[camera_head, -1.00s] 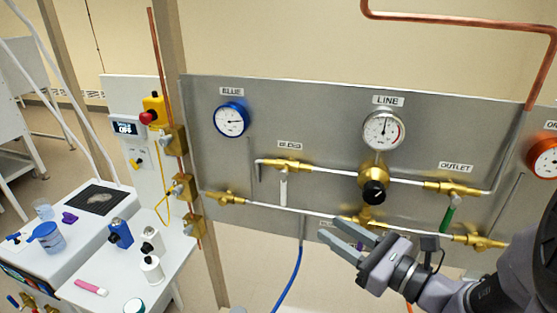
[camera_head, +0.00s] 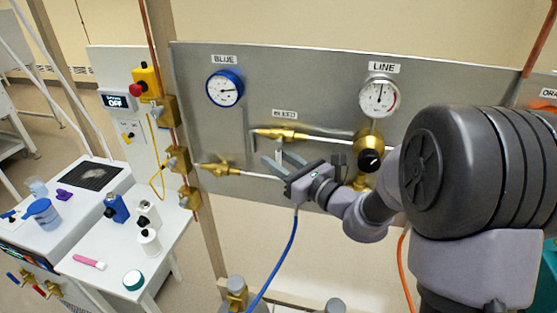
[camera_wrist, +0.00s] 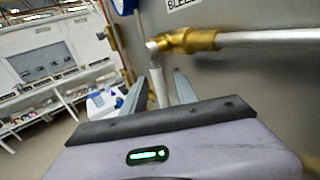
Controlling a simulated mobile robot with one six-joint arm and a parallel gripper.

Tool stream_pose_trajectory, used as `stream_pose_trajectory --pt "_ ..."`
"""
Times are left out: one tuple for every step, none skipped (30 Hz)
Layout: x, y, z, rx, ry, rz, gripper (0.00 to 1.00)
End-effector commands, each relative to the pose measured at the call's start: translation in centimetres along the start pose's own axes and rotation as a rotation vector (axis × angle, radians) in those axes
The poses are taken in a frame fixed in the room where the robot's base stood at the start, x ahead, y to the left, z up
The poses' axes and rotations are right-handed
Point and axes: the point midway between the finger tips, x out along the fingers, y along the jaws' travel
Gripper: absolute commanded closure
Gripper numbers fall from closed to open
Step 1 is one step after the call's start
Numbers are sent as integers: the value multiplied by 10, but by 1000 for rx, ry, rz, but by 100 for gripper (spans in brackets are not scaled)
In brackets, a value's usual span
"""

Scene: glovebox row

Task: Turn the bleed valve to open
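The bleed valve (camera_head: 280,134) is a brass body on the grey panel, under the BLEED label. Its white handle hangs down, across the line of its pipe. In the head view the gripper partly covers the handle. In the wrist view the brass body (camera_wrist: 190,41) is above my gripper (camera_wrist: 159,84) and the white handle (camera_wrist: 157,85) shows between the two grey fingers. The fingers are apart, with a gap on each side of the handle. My gripper (camera_head: 275,157) also shows below the valve in the head view.
The line regulator's black knob (camera_head: 369,161) is right of my gripper, below the LINE gauge (camera_head: 379,97). A lower brass valve (camera_head: 217,168) is to the left. A blue hose (camera_head: 290,250) hangs below. My arm hides the panel's right part.

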Motion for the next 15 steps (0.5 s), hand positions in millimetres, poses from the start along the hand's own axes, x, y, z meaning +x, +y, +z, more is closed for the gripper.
stream_pose_trajectory --pt "0 0 0 0 0 0 65" --pt "0 0 0 0 0 0 65" --pt "0 0 0 0 0 0 65" --pt "0 0 0 0 0 0 67" --pt "0 0 0 0 0 0 73" --pt "0 0 0 0 0 0 81" --pt "0 0 0 0 0 0 86" --pt "0 0 0 0 0 0 92" --pt "0 0 0 0 0 0 100" --pt "-1 0 0 0 0 0 100" --pt "-1 0 0 0 0 0 100" --pt "-1 0 0 0 0 0 100" --pt "-1 0 0 0 0 0 100" --pt "-1 0 0 0 0 0 100" --pt "-1 0 0 0 0 0 100"
